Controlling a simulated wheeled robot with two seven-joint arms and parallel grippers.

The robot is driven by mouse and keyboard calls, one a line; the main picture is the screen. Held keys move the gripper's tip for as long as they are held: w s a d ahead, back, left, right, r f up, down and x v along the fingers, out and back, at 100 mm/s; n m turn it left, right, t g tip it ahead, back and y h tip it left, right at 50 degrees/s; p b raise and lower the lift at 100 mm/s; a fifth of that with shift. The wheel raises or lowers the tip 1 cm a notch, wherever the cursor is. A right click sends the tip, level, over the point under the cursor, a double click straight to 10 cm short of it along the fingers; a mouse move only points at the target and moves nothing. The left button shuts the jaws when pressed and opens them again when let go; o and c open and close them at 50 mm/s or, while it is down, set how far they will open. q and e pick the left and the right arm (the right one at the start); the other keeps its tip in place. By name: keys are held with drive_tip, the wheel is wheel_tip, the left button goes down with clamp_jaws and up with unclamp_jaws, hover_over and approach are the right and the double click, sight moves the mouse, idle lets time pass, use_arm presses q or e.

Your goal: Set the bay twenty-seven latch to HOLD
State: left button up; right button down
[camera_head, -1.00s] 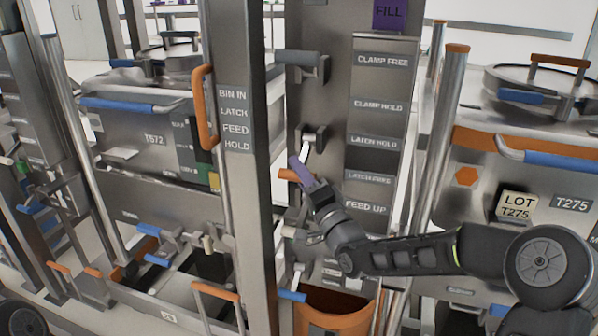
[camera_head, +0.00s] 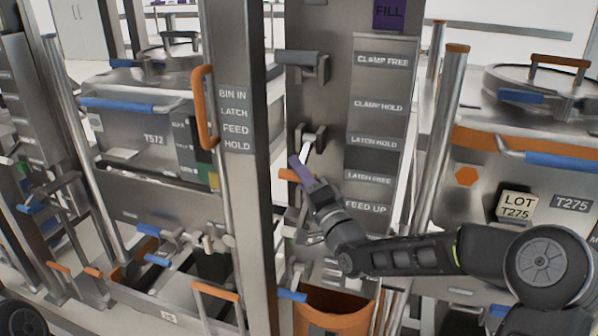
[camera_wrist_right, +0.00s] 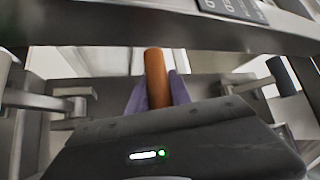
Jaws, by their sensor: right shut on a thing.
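The orange latch handle (camera_head: 288,174) sticks out of the grey post, about level with the LATCH FREE label (camera_head: 368,178) and below the LATCH HOLD label (camera_head: 373,142). My right gripper (camera_head: 302,174) has purple fingers and is shut on this handle. In the right wrist view the orange handle (camera_wrist_right: 157,78) stands between the two purple fingers (camera_wrist_right: 157,92). The handle's root is partly hidden by the gripper. My left gripper is not in view.
A grey clamp lever (camera_head: 297,58) juts out above, near CLAMP FREE. A steel post (camera_head: 250,190) marked BIN IN, LATCH, FEED, HOLD stands close on the left. Bin T275 (camera_head: 520,180) is to the right, bin T572 (camera_head: 140,135) to the left. An orange-rimmed opening (camera_head: 335,318) lies below.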

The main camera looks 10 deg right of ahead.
drive_tip(key=shift+r, duration=0.1)
drive_tip(key=shift+s+r+m+h+p, duration=0.15)
drive_tip(key=shift+r+m+h+p, duration=0.35)
drive_tip(key=shift+p, duration=0.45)
drive_tip(key=r+m+g+p, duration=0.2)
drive_tip(key=p, duration=0.2)
drive_tip(key=r+m+g+h+p, duration=0.1)
drive_tip(key=r+m+g+p, duration=0.1)
drive_tip(key=p, duration=0.3)
drive_tip(key=shift+s+a+r+m, duration=0.1)
drive_tip(key=shift+r+m, duration=0.05)
drive_tip(key=shift+r, duration=0.3)
drive_tip(key=shift+s+a+r+m, duration=0.1)
drive_tip(key=shift+r+m, duration=0.05)
drive_tip(key=shift+r, duration=0.25)
drive_tip(key=shift+w+d+r+m+g+p, duration=0.1)
drive_tip(key=shift+r+m+g+p, duration=0.1)
drive_tip(key=shift+m+g+p, duration=0.25)
drive_tip(key=shift+w+r+g, duration=0.1)
drive_tip(key=shift+r+g, duration=0.05)
drive_tip(key=shift+g, duration=0.2)
drive_tip(key=shift+w+d+r, duration=0.15)
drive_tip(key=shift+r, duration=0.2)
drive_tip(key=c, duration=1.2)
unclamp_jaws()
drive_tip(key=shift+o, duration=0.2)
